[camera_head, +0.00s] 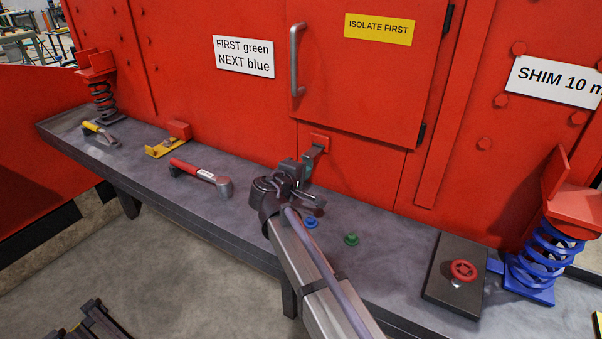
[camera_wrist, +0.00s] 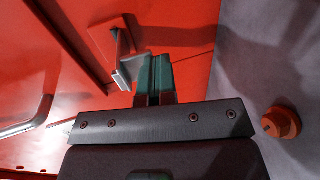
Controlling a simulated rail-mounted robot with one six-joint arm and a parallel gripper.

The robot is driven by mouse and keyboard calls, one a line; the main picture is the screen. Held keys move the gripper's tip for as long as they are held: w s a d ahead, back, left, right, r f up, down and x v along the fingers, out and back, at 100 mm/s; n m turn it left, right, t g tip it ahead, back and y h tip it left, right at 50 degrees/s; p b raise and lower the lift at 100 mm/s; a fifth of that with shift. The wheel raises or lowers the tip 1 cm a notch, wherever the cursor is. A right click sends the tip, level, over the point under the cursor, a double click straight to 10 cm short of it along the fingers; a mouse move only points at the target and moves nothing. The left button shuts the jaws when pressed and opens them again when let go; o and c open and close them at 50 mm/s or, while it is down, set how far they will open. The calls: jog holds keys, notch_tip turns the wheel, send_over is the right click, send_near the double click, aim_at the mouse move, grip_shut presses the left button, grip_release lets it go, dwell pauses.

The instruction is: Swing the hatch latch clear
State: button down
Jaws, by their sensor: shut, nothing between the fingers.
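The hatch (camera_head: 365,75) is a red door panel in the red wall, and it looks closed. Its latch (camera_head: 311,160) is a grey metal piece hanging from a red bracket just below the hatch's lower left corner. The latch also shows in the wrist view (camera_wrist: 122,72), left of my fingers. My gripper (camera_head: 303,175) is close to the latch. In the wrist view my gripper (camera_wrist: 154,62) has its fingers together, with nothing between them. The fingertips are beside the latch; I cannot tell whether they touch it.
A grey vertical handle (camera_head: 296,60) is on the hatch. The bench (camera_head: 240,230) bears a red-handled tool (camera_head: 195,171), a blue button (camera_head: 311,222), a green button (camera_head: 351,239) and a red valve knob (camera_head: 463,270). A blue spring (camera_head: 540,262) stands at right.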

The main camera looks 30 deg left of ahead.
jog(key=f+v, duration=0.3)
jog(key=v, duration=1)
jog(key=shift+p+v, duration=0.35)
jog(key=shift+v, duration=0.4)
jog(key=shift+r, duration=0.15)
